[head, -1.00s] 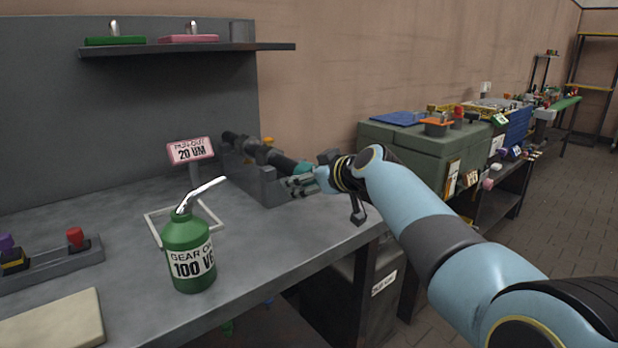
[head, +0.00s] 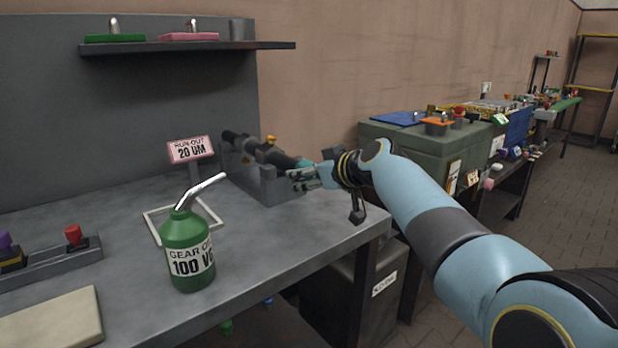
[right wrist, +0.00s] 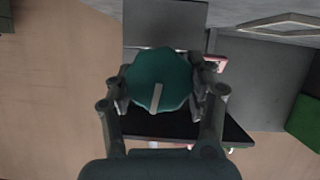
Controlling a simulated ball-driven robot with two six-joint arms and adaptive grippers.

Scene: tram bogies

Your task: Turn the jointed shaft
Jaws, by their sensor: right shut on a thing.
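The dark jointed shaft (head: 268,155) lies in a grey cradle (head: 284,190) on the workbench, with a small yellow-orange piece on its upper side. A teal knob (head: 304,163) is at its near end, partly hidden by my right gripper (head: 306,175). In the right wrist view the teal scalloped knob (right wrist: 152,75) with a pale stripe sits between the two fingers of my right gripper (right wrist: 158,92). The fingers press on its sides, shut on it. My left gripper is not in view.
A run-out sign (head: 190,149) stands left of the cradle. A green gear-oil can (head: 187,250) with a metal spout stands in front. A shelf (head: 190,48) hangs above.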

